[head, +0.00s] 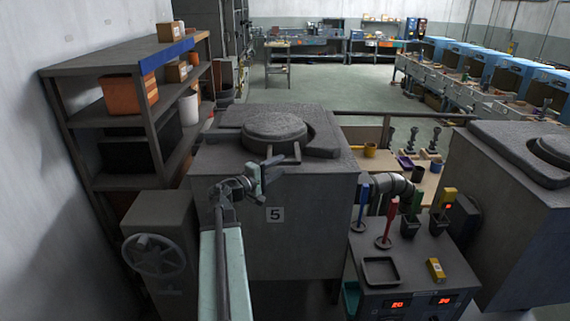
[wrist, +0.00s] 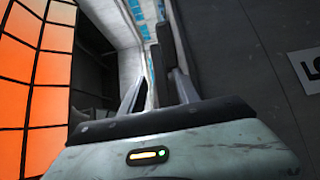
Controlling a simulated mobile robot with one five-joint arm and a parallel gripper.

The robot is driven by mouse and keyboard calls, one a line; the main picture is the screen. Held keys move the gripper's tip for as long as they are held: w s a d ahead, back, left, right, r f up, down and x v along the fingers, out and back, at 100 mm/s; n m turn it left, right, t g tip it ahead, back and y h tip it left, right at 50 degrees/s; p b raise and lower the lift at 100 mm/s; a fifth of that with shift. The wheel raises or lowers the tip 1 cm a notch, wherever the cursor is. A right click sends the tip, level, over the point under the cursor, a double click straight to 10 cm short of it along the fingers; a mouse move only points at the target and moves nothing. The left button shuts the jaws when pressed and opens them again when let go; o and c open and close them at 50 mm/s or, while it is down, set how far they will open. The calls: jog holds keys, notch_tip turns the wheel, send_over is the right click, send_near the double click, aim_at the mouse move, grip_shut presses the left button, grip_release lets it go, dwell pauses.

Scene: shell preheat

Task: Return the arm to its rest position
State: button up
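My arm reaches up from the bottom of the head view, in front of the grey furnace marked 5 (head: 310,235). My gripper (head: 263,172) is at its end, in front of the furnace's upper front edge. In the wrist view the two fingers of my gripper (wrist: 160,80) stand apart with a gap between them. I see nothing held between them. The furnace's dark face and part of its number plate (wrist: 306,70) show at the right of the wrist view.
A shelf unit (head: 130,60) with boxes stands along the left wall. A cabinet with a handwheel (head: 155,256) is left of my arm. A control console (head: 415,275) with colored handles stands to the right. Open floor (head: 300,82) lies beyond the furnace.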

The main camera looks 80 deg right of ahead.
jog(key=v, duration=0.3)
jog(key=shift+w+a, duration=0.15)
jog(key=shift+a, duration=0.15)
jog(key=shift+w, duration=0.1)
